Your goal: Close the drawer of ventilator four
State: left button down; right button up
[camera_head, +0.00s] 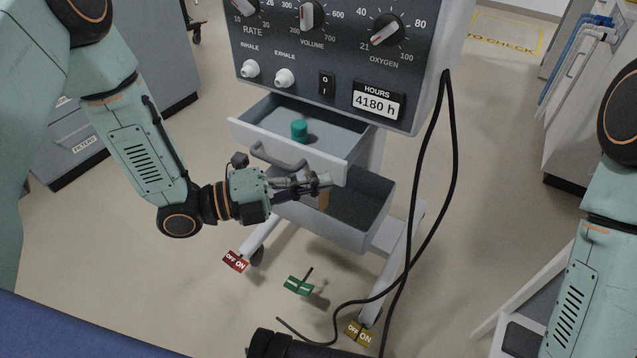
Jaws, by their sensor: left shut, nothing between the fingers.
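The ventilator (330,55) stands in the middle, its front panel showing dials, two white ports and an hours label of 4180 h. Its drawer (290,150) under the panel is pulled out, with a grey handle (277,158) on its front and a small teal cylinder (299,130) inside. My left gripper (325,182) is shut and empty, just in front of and below the drawer's front near the handle. I cannot tell whether it touches the drawer.
An open grey bin (350,225) sits below the drawer, partly behind my left gripper. Red (235,262), green (298,286) and yellow (360,334) off/on tags are near the floor. A black cable (452,150) hangs at the ventilator's right. Grey cabinets stand left and right.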

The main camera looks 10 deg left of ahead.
pick_arm(q)
jog(key=shift+w+d, duration=0.15)
jog(key=shift+w, duration=0.35)
pick_arm(e)
jog(key=shift+f, duration=0.15)
